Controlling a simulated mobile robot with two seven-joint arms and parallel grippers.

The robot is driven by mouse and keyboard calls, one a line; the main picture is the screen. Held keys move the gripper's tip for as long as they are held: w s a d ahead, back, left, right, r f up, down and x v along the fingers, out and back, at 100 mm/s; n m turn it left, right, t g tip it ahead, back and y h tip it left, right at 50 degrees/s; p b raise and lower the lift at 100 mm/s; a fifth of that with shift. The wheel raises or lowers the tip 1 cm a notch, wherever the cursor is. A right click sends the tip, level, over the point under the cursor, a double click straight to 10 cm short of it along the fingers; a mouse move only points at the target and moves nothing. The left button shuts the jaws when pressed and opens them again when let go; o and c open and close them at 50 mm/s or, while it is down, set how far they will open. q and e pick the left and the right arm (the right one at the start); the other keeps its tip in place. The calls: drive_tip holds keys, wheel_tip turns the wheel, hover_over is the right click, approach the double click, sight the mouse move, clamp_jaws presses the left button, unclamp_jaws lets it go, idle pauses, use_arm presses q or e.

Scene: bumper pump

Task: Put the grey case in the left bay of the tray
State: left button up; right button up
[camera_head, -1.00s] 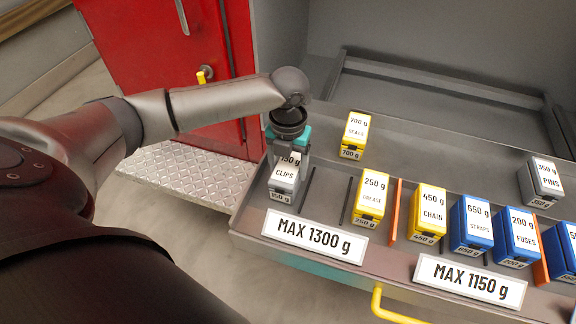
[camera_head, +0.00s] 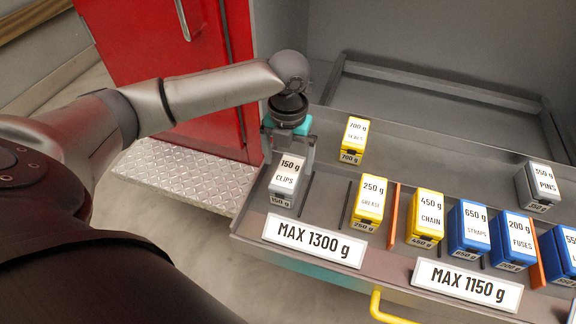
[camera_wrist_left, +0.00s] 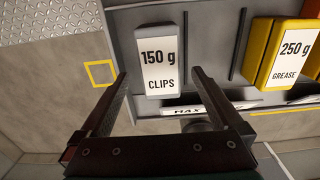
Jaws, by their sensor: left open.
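A grey case labelled "150 g CLIPS" (camera_head: 286,181) stands upright at the left end of the tray (camera_head: 256,217), in the left bay behind the "MAX 1300 g" sign (camera_head: 314,239). It also shows in the left wrist view (camera_wrist_left: 158,62), ahead of the fingers. My left gripper (camera_head: 288,150) is open and empty just above and behind this case, its fingers apart from each other. A second grey case, "350 g PINS" (camera_head: 538,186), stands at the back right of the tray. My right gripper is not in view.
The left bay also holds a yellow "250 g GREASE" case (camera_head: 370,203), beside an orange divider (camera_head: 391,216). A yellow "700 g SEALS" case (camera_head: 353,140) stands behind. Yellow and blue cases fill the bay behind the "MAX 1150 g" sign (camera_head: 466,286). A red cabinet (camera_head: 150,55) stands left.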

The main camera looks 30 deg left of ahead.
sight(288, 171)
use_arm(q)
wheel_tip(288, 171, up, 8)
drive_tip(key=p, duration=0.1)
drive_tip(key=shift+f, duration=0.15)
idle(0.5)
